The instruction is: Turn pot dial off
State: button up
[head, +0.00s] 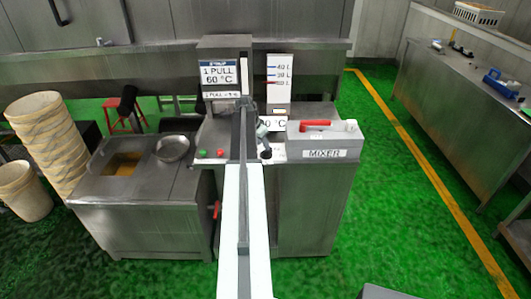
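A grey metal machine (315,195) with a "MIXER" label stands in the middle of the head view. My arm reaches forward over its left part, and my gripper (248,106) is at the far end, in front of the sign panels. The gripper is small and its fingers blend with the machine, so I cannot tell whether it is open or shut. A small black knob-like part (266,154) shows just right of my arm, below a pale fitting (262,130). I cannot tell whether it is the pot dial or how it is turned. My arm hides part of the panel.
Green and red buttons (211,154) sit left of my arm. A red handle (315,124) lies on the mixer top. A steel unit with a bowl (172,149) and stacked buckets (45,135) stand left. A long counter (455,95) stands right, with open green floor between.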

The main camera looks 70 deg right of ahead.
aim_at(266, 152)
jog(key=b+x, duration=0.3)
jog(key=x, duration=0.2)
jog(key=shift+r, duration=0.1)
grip_shut()
jog(key=shift+w+d, duration=0.15)
jog(key=shift+w, duration=0.05)
jog(key=shift+s, duration=0.1)
